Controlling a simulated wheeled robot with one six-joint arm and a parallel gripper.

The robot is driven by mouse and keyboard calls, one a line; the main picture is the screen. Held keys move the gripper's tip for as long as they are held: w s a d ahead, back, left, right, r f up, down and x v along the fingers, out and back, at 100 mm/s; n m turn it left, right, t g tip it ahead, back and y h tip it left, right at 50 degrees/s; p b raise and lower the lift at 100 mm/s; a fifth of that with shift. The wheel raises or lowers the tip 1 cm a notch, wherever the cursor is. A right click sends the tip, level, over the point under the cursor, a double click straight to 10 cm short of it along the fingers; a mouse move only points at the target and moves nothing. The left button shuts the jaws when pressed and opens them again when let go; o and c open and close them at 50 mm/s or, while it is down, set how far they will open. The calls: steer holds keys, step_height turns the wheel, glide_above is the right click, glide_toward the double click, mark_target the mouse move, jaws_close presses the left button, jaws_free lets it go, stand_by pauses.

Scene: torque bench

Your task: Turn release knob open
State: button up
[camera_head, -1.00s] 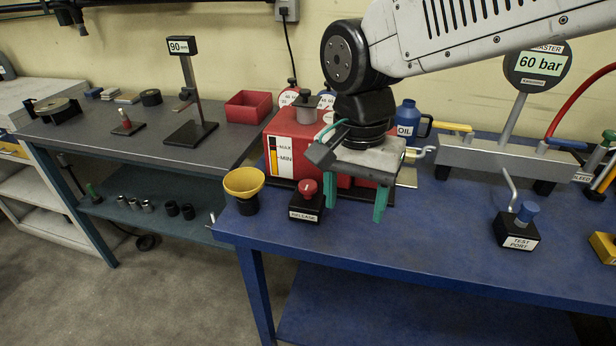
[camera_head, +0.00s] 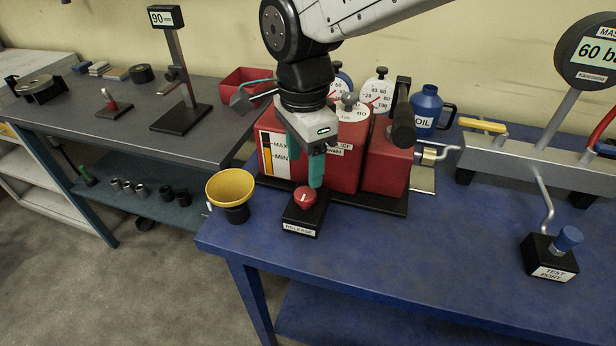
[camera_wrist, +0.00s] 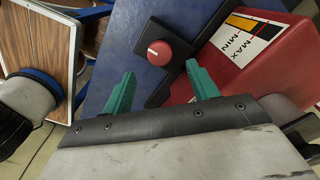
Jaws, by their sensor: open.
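The release knob (camera_head: 305,196) is red with a white line across its top, on a black block labelled RELEASE (camera_head: 299,229) near the front of the blue bench. The knob also shows in the wrist view (camera_wrist: 159,53), ahead of my fingertips. My gripper (camera_head: 306,170) hangs just above and behind the knob in the head view, pointing down. Its green fingers are apart and empty in the wrist view (camera_wrist: 160,78), with the knob ahead of the gap between them. I cannot tell whether a finger touches the knob.
A red pump unit with a MAX/MIN scale (camera_head: 272,158) and gauges stands close behind. A yellow funnel cup (camera_head: 230,187) stands left of the block. A test port block (camera_head: 549,260) is at the right. The blue bench (camera_head: 400,260) is clear between.

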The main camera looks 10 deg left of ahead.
mark_target(305, 193)
step_height(305, 193, down, 7)
steer(key=shift+r, duration=0.15)
steer(key=c, duration=1)
